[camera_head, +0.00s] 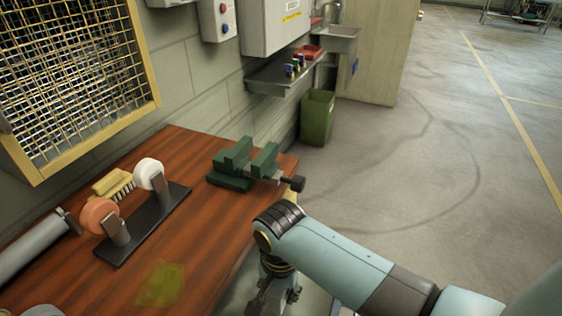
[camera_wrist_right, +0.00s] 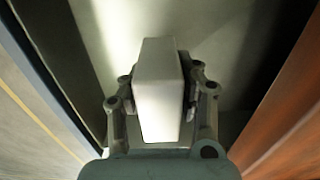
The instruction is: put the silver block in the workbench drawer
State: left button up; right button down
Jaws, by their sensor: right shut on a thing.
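The silver block (camera_wrist_right: 158,85) is a pale, upright-looking box between the fingers of my right gripper (camera_wrist_right: 160,95) in the right wrist view. The gripper is shut on its sides. Behind the block is the pale inside of the workbench drawer (camera_wrist_right: 105,35), which is open, with dark bands along its sides. The block appears over the drawer; its height above the bottom is unclear. In the head view my right gripper (camera_head: 272,296) points down beside the bench's right edge, and the arm hides most of the drawer. My left gripper is out of view.
The brown workbench top (camera_head: 215,225) carries a green vise (camera_head: 240,165), a two-wheeled grinder or buffer (camera_head: 150,222), a yellow brush (camera_head: 112,182) and a grey cylinder (camera_head: 32,245). A green bin (camera_head: 317,118) stands behind. Open floor lies to the right.

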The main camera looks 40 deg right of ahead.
jog(key=shift+f, duration=1.75)
jog(key=shift+f, duration=0.1)
jog(key=c, duration=1)
grip_release()
jog(key=shift+o, duration=0.2)
notch_tip(320, 180, up, 12)
jog(key=shift+r+p, duration=0.15)
jog(key=shift+p, duration=0.45)
